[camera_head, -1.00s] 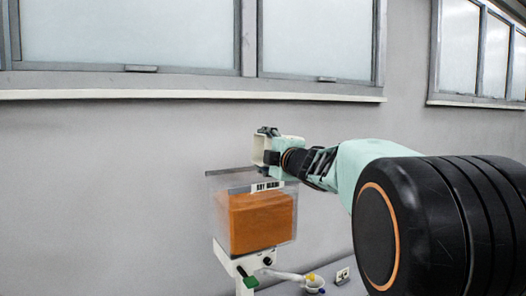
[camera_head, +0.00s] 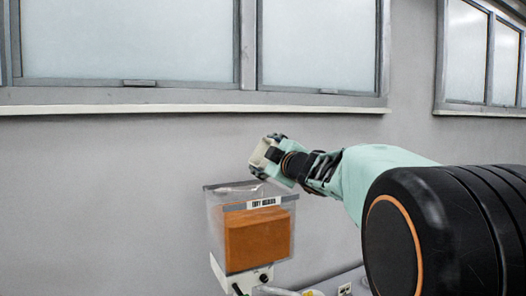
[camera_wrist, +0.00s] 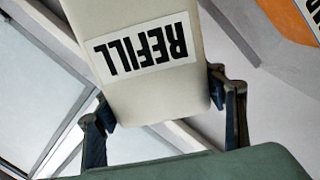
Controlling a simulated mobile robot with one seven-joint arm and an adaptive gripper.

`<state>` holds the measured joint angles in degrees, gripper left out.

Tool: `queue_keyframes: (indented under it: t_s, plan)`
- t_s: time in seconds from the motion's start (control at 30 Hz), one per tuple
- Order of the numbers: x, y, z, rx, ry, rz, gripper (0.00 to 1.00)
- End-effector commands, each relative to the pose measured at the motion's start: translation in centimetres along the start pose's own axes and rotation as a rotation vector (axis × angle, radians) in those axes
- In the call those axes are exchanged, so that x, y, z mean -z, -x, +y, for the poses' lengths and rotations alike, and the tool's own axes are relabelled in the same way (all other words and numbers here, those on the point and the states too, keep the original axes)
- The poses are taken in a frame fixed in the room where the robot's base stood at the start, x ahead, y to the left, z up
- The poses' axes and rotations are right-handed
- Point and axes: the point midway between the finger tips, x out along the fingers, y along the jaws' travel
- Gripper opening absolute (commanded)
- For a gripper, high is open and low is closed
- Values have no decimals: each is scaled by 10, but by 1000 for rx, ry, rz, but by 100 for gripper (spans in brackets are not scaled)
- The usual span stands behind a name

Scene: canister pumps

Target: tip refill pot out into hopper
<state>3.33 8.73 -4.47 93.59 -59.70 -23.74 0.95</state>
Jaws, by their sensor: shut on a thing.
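The refill pot (camera_wrist: 160,80) is cream with a white label reading REFILL, which is upside down in the wrist view. In the head view the pot (camera_head: 262,155) is held tilted above the hopper. My gripper (camera_wrist: 165,115) is shut on the pot, one finger on each side; it also shows in the head view (camera_head: 272,150). The hopper (camera_head: 258,230) is a clear box with orange contents and a label on its front. The pot is over the hopper's top, near its rear right part. The inside of the pot is hidden.
The hopper stands on a white machine (camera_head: 238,278) with dark knobs. A grey wall (camera_head: 110,190) with frosted windows and a pale sill (camera_head: 190,108) lies behind. The space left of the hopper is clear.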

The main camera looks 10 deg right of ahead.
Motion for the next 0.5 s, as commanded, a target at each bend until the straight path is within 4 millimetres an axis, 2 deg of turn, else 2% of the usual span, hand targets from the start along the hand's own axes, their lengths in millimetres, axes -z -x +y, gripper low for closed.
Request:
queue_keyframes:
  t_s: [0.03, 0.1, 0.5]
  plan:
    - [5, 0, 11, 0, -49, -1, 23]
    - [5, 0, 16, 1, -125, -2, 23]
    - [9, 0, 31, 3, -508, -4, 23]
